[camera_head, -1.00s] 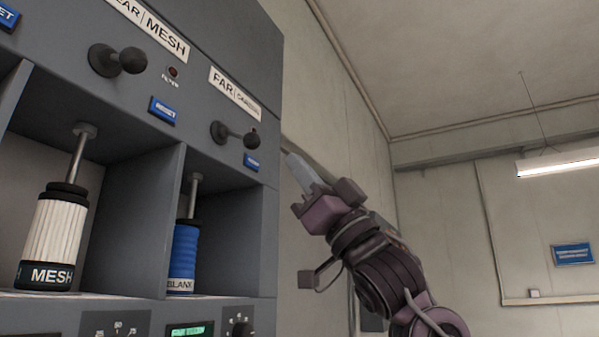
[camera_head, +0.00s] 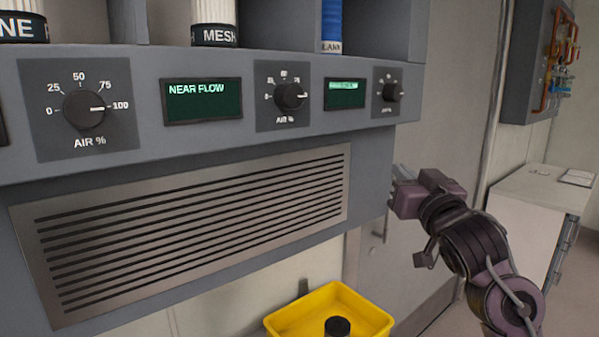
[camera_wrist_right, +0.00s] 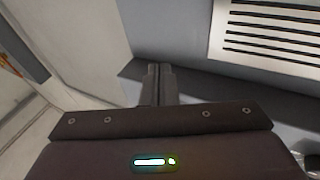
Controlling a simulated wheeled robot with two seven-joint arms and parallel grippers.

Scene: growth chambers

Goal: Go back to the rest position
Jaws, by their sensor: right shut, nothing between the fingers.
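My right gripper (camera_head: 400,174) shows at the right of the head view, at the right end of the grey chamber panel (camera_head: 240,110). Its fingers are shut with nothing between them. In the right wrist view the closed fingertips (camera_wrist_right: 157,70) point toward the grey panel, with the slotted vent at the upper right. I cannot tell from the frames whether the tips touch the panel. My left gripper is not in view.
The panel carries air dials (camera_head: 84,109), a "NEAR FLOW" screen (camera_head: 201,100) and a slotted vent (camera_head: 190,230). A yellow bin (camera_head: 290,322) with a black-topped item stands below. A white cabinet (camera_head: 530,215) is at the right. Mesh (camera_head: 214,36) and blue (camera_head: 332,25) cartridges show above.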

